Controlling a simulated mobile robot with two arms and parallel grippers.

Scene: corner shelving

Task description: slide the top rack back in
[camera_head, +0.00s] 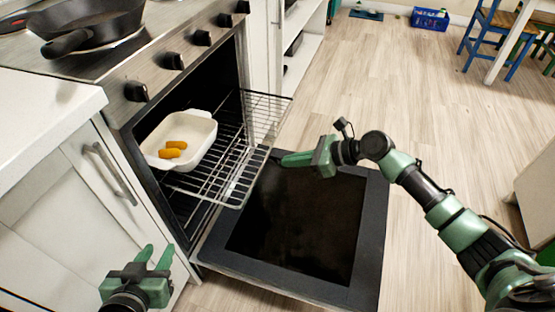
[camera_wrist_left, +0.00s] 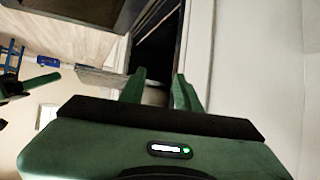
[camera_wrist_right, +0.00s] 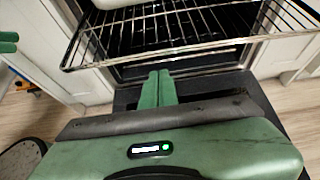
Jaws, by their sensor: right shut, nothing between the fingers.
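The top rack (camera_head: 232,180) is a wire oven rack pulled partway out of the open oven. A white baking dish (camera_head: 202,128) with two orange-brown pieces of food (camera_head: 173,148) stands on its inner part. My right gripper (camera_head: 284,160) is shut and empty, just outside the rack's front edge and above the open oven door. In the right wrist view the rack (camera_wrist_right: 180,34) lies ahead of the closed fingers (camera_wrist_right: 158,88); I cannot tell whether they touch it. My left gripper (camera_head: 154,256) is open and empty, low by the white cabinet; its spread fingers show in the left wrist view (camera_wrist_left: 160,92).
The oven door (camera_head: 300,225) lies folded down below the rack. A frying pan (camera_head: 85,22) sits on the stovetop. White cabinets (camera_head: 60,205) flank the oven. Wooden floor is clear to the right, with a blue crate (camera_head: 430,19) and chairs far back.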

